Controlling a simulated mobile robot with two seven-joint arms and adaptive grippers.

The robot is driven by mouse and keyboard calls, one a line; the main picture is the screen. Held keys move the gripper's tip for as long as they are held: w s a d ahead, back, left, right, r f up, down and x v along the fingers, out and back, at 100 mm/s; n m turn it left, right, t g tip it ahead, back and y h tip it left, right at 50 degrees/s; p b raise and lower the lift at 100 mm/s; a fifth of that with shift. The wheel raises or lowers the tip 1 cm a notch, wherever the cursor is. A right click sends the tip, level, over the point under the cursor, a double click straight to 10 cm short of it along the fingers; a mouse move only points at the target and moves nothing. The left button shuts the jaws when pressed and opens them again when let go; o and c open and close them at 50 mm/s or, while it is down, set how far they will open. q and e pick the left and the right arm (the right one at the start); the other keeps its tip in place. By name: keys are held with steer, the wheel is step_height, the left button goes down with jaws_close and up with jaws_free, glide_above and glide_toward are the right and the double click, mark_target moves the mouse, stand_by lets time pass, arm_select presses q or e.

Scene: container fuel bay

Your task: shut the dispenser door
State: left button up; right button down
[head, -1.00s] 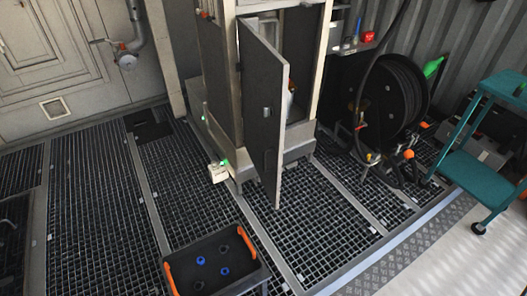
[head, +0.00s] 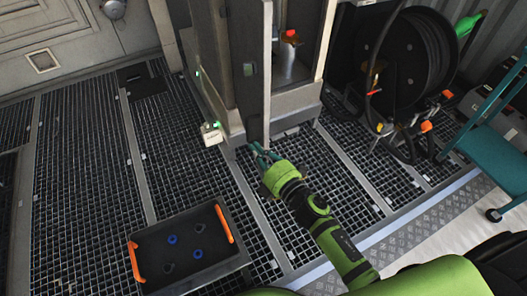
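The dispenser door (head: 258,85) stands open, swung out from the cabinet's front and seen nearly edge-on. A small light handle or latch (head: 248,69) shows on its face. To the right of the door, the dispenser's opening shows a metal cylinder with an orange-red top (head: 288,55) inside. My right gripper (head: 264,152) is at the door's lower end, its fingers apart with a gap between them. I cannot tell whether it touches the door. My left gripper is not in view.
A black crate with orange handles (head: 186,284) sits on the grated floor at lower left. A small white box with a green light (head: 211,135) is beside the cabinet base. A hose reel (head: 412,50) and teal cart (head: 490,125) stand at right.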

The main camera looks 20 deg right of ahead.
mark_target(260, 134)
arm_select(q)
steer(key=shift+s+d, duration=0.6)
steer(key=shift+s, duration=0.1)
arm_select(e)
steer(key=w+d, duration=0.2)
steer(key=w, duration=0.3)
steer(key=shift+w, duration=0.4)
